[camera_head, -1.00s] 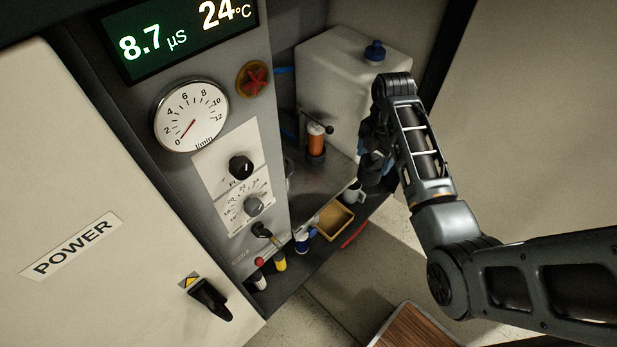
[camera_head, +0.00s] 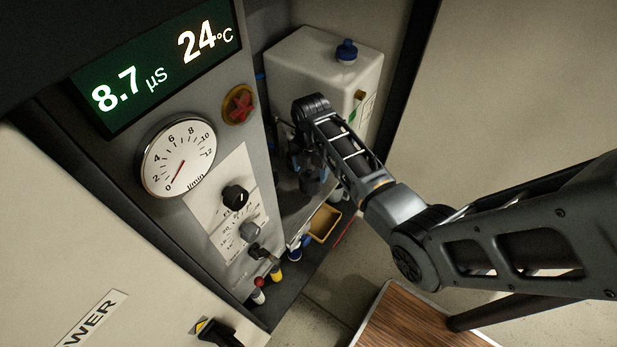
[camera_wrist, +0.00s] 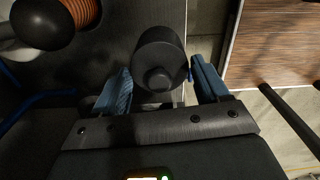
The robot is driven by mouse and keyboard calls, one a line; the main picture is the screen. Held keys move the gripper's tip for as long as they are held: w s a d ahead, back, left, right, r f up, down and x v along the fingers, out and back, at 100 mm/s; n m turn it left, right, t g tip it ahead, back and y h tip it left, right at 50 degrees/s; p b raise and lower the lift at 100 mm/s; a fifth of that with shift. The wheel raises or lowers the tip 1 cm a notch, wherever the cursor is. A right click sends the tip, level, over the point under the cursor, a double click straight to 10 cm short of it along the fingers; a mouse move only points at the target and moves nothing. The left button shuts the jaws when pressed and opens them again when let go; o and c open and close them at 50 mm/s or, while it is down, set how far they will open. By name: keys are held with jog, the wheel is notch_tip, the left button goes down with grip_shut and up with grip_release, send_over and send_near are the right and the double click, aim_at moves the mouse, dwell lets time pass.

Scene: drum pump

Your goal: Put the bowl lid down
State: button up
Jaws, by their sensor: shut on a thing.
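My gripper (camera_wrist: 162,88) has blue finger pads. It is shut on the bowl lid (camera_wrist: 160,52), a dark round piece with a small knob, between the fingers in the wrist view. In the head view my gripper (camera_head: 308,168) is low in front of the white tank, above the dark shelf. My arm hides much of this spot there, so I cannot tell whether the lid touches a surface. An orange ribbed piece (camera_wrist: 82,10) shows at the wrist view's upper left. I cannot make out the bowl.
A black ball knob (camera_wrist: 44,22) is close on the left. The white tank (camera_head: 310,62) stands behind my gripper. The gauge and knob panel (camera_head: 222,205) is to the left. A tan tray (camera_head: 325,222) and several small bottles are below. A wooden top (camera_head: 405,320) lies lower right.

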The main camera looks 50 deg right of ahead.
aim_at(309, 174)
jog(key=shift+w+a+f, duration=0.15)
jog(key=shift+a, duration=0.05)
jog(key=shift+f, duration=2)
jog(key=shift+f, duration=0.2)
jog(key=o, duration=1.1)
jog(key=shift+c, duration=0.2)
jog(key=shift+r, duration=0.1)
